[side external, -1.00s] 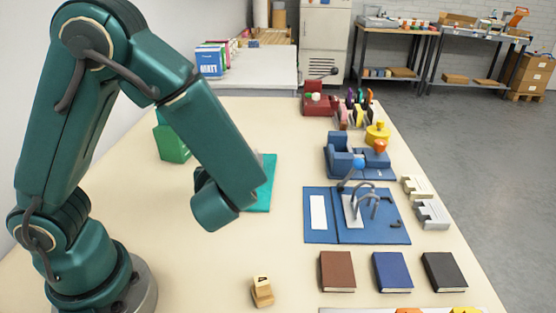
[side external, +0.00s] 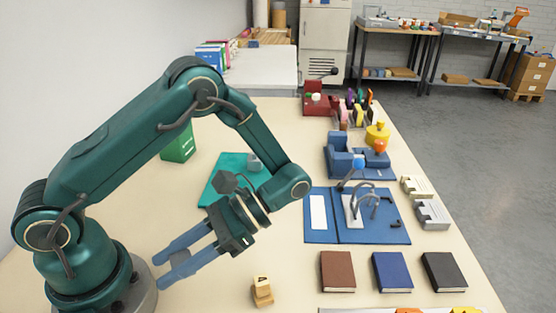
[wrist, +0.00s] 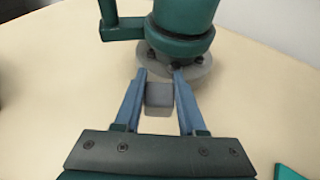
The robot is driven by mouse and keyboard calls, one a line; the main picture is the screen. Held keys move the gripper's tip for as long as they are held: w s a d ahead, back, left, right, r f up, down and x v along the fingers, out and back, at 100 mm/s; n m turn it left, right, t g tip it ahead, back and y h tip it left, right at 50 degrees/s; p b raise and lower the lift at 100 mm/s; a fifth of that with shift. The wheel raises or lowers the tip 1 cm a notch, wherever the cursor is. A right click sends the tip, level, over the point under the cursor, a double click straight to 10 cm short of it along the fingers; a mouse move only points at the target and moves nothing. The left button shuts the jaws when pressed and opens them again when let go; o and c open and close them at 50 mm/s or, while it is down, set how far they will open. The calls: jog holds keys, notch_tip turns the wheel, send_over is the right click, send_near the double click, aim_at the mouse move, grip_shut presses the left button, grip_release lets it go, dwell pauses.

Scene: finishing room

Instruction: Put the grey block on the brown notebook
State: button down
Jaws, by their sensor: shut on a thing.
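My gripper (side external: 158,273) is low over the left part of the table, with its blue fingers pointing left towards my base. In the wrist view, my gripper (wrist: 160,73) has the grey block (wrist: 159,98) between its two fingers, and it is shut on it. The block cannot be made out clearly in the side view. The brown notebook (side external: 338,270) lies flat at the front of the table, well to the right of my gripper. Its top is bare.
A blue notebook (side external: 391,271) and a black notebook (side external: 444,271) lie right of the brown one. A blue board with a hooked rack (side external: 325,235) lies behind. A teal mat (side external: 222,178) bears a small grey thing (side external: 254,162).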

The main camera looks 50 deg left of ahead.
jog(key=w+d+r+n+t+h, duration=0.4)
jog(key=w+d+n+h, duration=0.55)
jog(key=n+h, duration=0.4)
jog(key=w+a+r+n+t+h, duration=0.2)
jog(key=w+a+n+t, duration=0.15)
jog(key=w+t, duration=0.2)
jog(key=w+a+r+n+t+h, duration=0.1)
jog(key=w+a+n+t+h, duration=0.1)
jog(key=w+n+t, duration=0.35)
jog(key=m+g, duration=0.2)
send_over(344, 273)
jog(key=shift+n, duration=0.25)
notch_tip(344, 273, down, 7)
jog(key=shift+r, duration=0.1)
jog(key=shift+f, duration=1.95)
jog(key=shift+f, duration=0.15)
jog(key=shift+c, duration=2.4)
grip_release()
jog(key=shift+y, duration=0.25)
